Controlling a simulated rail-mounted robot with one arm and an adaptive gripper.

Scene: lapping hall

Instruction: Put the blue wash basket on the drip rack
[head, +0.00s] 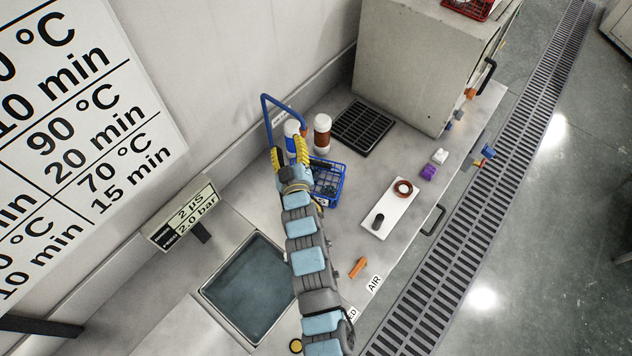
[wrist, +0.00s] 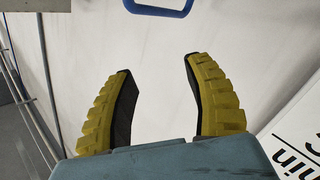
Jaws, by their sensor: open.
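The blue wash basket (head: 339,188) is an open mesh basket standing on the counter, partly hidden behind my gripper and arm. A tall blue loop (head: 267,118), which looks like its handle, rises beside my fingers; where it joins the basket is hidden. My gripper (head: 289,154) is open, with yellow ribbed fingers. In the wrist view nothing is between the fingers (wrist: 160,95), and a rounded blue bar (wrist: 158,11) shows at the top edge, apart from them. A black slatted grate (head: 363,127), likely the drip rack, lies bare on the counter behind the basket, to its right.
A large grey cabinet (head: 408,65) borders the grate. A water-filled basin (head: 247,285) is nearer. A white tray (head: 389,212) holds small parts.

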